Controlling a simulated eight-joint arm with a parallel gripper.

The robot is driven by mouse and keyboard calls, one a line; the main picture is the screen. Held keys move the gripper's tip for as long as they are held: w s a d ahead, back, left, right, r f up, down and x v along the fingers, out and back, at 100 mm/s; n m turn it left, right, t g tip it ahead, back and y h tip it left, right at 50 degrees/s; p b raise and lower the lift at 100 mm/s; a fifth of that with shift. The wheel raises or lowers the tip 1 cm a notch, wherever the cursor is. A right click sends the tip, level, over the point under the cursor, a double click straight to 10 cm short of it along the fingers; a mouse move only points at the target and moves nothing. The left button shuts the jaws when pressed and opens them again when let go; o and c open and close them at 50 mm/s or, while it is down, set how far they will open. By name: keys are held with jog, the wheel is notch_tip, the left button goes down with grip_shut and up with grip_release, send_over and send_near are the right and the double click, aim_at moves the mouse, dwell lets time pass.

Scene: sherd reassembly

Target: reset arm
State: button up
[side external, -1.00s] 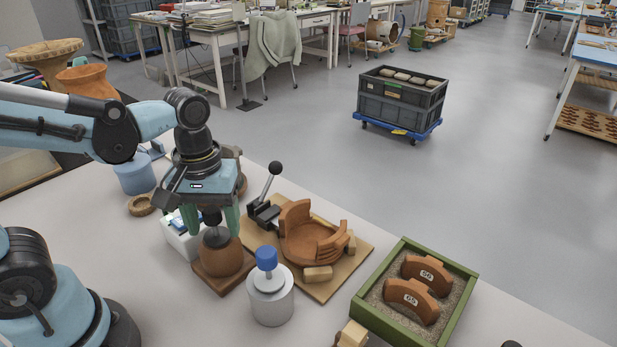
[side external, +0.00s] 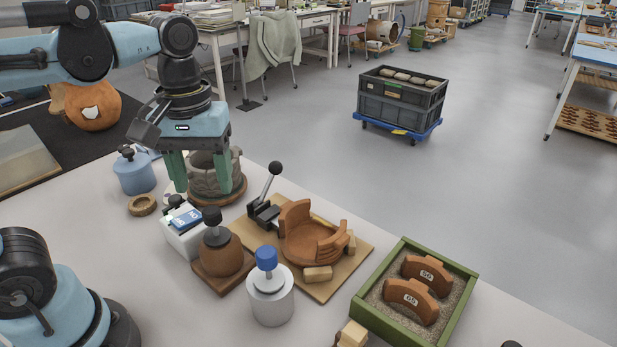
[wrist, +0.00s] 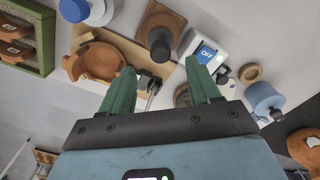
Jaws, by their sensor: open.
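My gripper (side external: 203,172) is raised above the bench with its two green fingers apart and nothing between them. In the side external view it hangs behind the brown knobbed tool on its square wooden base (side external: 222,260) and in front of a grey ringed pot (side external: 214,176). The wrist view shows both fingers (wrist: 162,85) spread, with the bench things beyond them.
A clamp board (side external: 335,277) holds a partly rebuilt terracotta bowl (side external: 306,236). A white box with a screen (side external: 182,232), a blue-capped metal jar (side external: 270,297) and a blue container (side external: 134,174) stand nearby.

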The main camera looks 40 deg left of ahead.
aim_at(210, 211)
notch_tip(210, 211, down, 9)
jog(key=shift+f, duration=0.1)
jog(key=shift+r, duration=2.7)
jog(key=shift+o, duration=1.3)
jog(key=o, duration=0.5)
jog(key=w+d+r+n, duration=0.1)
jog(key=w+d+r, duration=0.1)
jog(key=w, duration=0.1)
jog(key=w+d+r+n+h, duration=0.1)
jog(key=w+d+r+n, duration=0.1)
jog(key=w+d, duration=0.1)
jog(key=w+d+r+n+h, duration=0.1)
jog(key=w+d+r, duration=0.1)
jog(key=w+d, duration=0.1)
jog(key=shift+w+r, duration=0.2)
jog(key=shift+w, duration=0.5)
jog(key=shift+c, duration=0.2)
jog(key=w+d+r+n+h, duration=0.1)
jog(key=w+d+r+n, duration=0.1)
jog(key=w+d+n, duration=0.3)
jog(key=w+d+r+n+h, duration=0.1)
jog(key=w+d+r, duration=0.1)
jog(key=w+d, duration=0.3)
jog(key=d+x, duration=0.1)
jog(key=x, duration=1)
jog(key=shift+s+d+r+h, duration=0.3)
jog(key=shift+s+d, duration=0.05)
jog(key=shift+s, duration=0.1)
